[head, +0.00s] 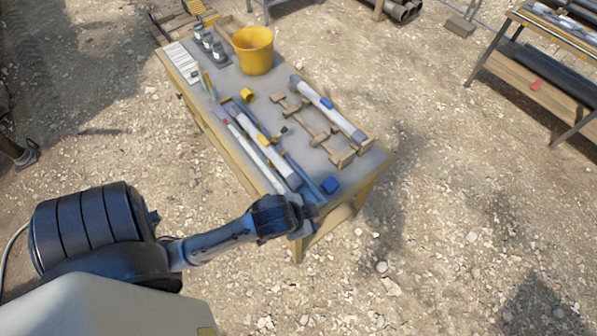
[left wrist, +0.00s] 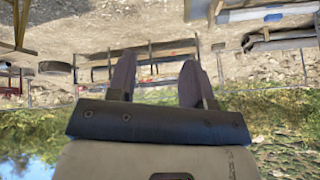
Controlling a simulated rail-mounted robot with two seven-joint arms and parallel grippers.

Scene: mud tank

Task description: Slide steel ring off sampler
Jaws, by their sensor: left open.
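A long pale tube (head: 312,96) with a blue band (head: 326,103) lies on the bench's right side along a wooden rack (head: 322,139); it may be the sampler. Other long tubes (head: 250,133) lie together to its left. I cannot make out the steel ring for certain. My left gripper (head: 314,209) is at the near end of the bench, apart from the pale tube. In the left wrist view its two fingers (left wrist: 156,75) stand apart with nothing between them. My right gripper is not in view.
The wooden workbench (head: 222,148) carries a yellow bucket (head: 253,50), grey jars (head: 207,42), a white sheet (head: 182,62) and a blue block (head: 330,185). Another bench with dark pipes (head: 548,72) stands at the upper right. Gravel ground (head: 460,200) is open between them.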

